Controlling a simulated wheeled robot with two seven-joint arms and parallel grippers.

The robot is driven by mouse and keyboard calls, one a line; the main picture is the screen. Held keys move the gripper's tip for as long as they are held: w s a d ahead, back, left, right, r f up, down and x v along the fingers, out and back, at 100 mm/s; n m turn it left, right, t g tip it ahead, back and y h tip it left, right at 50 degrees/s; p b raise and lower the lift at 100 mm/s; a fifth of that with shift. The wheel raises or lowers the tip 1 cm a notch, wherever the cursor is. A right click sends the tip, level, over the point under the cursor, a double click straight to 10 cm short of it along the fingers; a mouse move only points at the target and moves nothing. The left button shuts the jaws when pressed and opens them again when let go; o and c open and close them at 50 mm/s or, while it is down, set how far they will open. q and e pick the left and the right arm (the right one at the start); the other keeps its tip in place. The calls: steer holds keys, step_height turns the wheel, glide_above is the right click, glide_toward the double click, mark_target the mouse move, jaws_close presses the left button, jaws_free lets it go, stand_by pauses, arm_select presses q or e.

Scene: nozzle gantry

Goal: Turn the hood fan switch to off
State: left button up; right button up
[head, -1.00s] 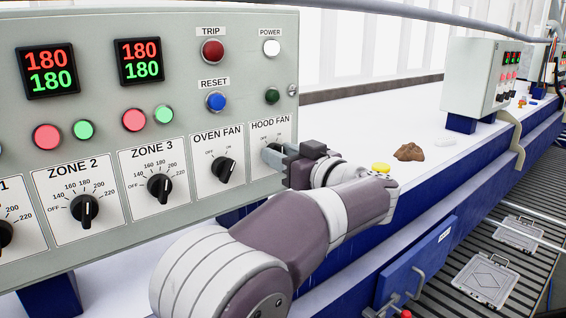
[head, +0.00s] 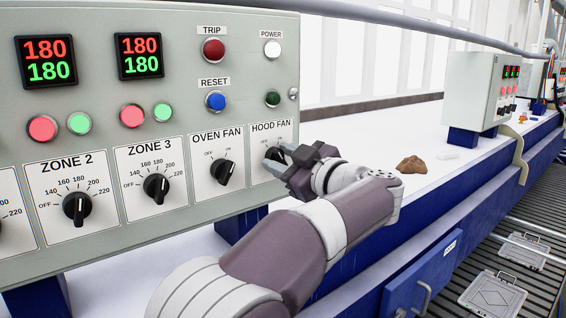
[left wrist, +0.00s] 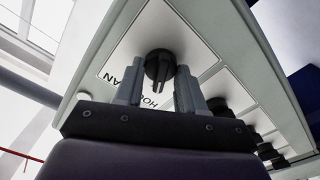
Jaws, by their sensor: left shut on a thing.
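The hood fan switch (head: 274,154) is a black rotary knob on a white plate labelled HOOD FAN, at the right end of the grey control panel. My left gripper (head: 283,161) is at this knob, with its fingers on either side of it, and partly covers it and its plate. In the left wrist view the knob (left wrist: 160,66) sits between the two grey fingers (left wrist: 157,86). The left gripper is shut on the knob. The knob's exact pointing direction is hard to tell. My right gripper is not in view.
The oven fan knob (head: 226,173) is just left of the hood fan plate, with zone 3 (head: 156,188) and zone 2 (head: 77,208) knobs beyond. The reset button (head: 215,101) and green lamp (head: 272,99) are above. A brown lump (head: 411,165) lies on the white surface.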

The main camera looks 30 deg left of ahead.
arm_select(q)
steer(key=shift+f, duration=0.1)
steer(key=o, duration=1)
steer(key=shift+s+d, duration=0.1)
steer(key=shift+d, duration=0.3)
steer(key=b+v, duration=0.3)
steer(key=v, duration=0.9)
steer(key=shift+s, duration=0.15)
